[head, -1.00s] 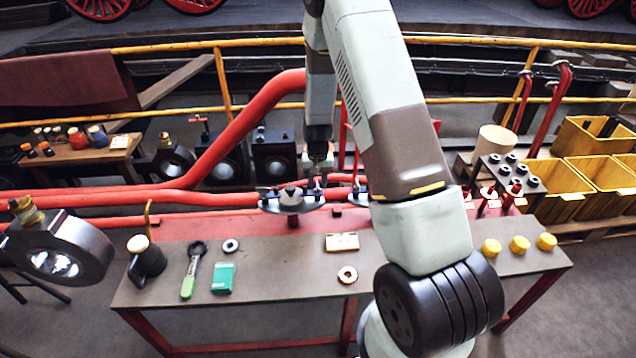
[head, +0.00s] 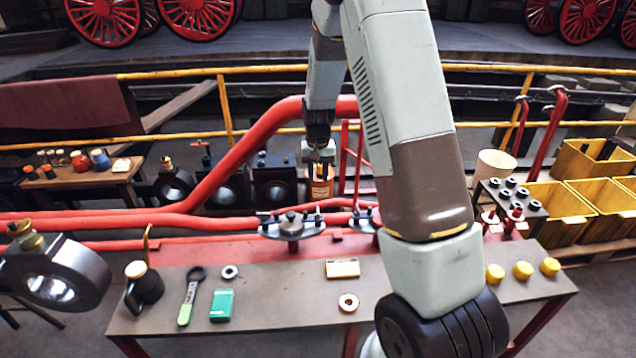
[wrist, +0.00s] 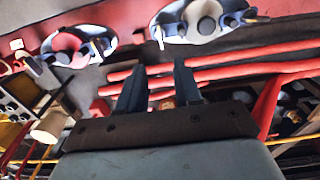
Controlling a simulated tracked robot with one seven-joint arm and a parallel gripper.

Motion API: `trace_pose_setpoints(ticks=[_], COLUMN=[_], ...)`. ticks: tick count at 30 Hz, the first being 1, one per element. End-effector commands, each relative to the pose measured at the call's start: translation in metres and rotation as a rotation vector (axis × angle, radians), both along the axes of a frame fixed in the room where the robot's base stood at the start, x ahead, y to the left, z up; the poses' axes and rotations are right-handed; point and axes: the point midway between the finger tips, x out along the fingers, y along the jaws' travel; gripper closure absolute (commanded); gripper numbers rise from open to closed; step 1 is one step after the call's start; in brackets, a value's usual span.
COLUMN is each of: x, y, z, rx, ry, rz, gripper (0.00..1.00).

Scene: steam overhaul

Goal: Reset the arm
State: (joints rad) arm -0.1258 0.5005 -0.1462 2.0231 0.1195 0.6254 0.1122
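My gripper (head: 320,172) hangs from the arm in the head view, beyond the back edge of the workbench and near the red pipes. In the wrist view, its two dark fingers (wrist: 160,78) stand apart with nothing held between them. Two round metal flanges with studs lie at the top of the wrist view, one in the middle (wrist: 203,20) and one at the left (wrist: 70,48). In the head view, one flange (head: 292,229) sits at the bench's back edge below my gripper, apart from it. The other (head: 366,221) is partly hidden by my arm.
The bench (head: 260,305) carries an oil can (head: 148,285), a wrench (head: 190,297), a green box (head: 222,305) and yellow caps (head: 522,270). A thick red pipe (head: 240,145) and yellow railing (head: 180,74) run behind. Yellow bins (head: 560,208) stand right.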

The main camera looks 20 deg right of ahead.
Motion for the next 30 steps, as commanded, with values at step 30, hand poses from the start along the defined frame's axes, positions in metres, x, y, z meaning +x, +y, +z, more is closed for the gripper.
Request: trace_pose_setpoints(ticks=[30], x=[-0.062], y=[0.000], z=[0.136], rx=[0.034], ry=[-0.131], rz=[0.052], gripper=[0.66])
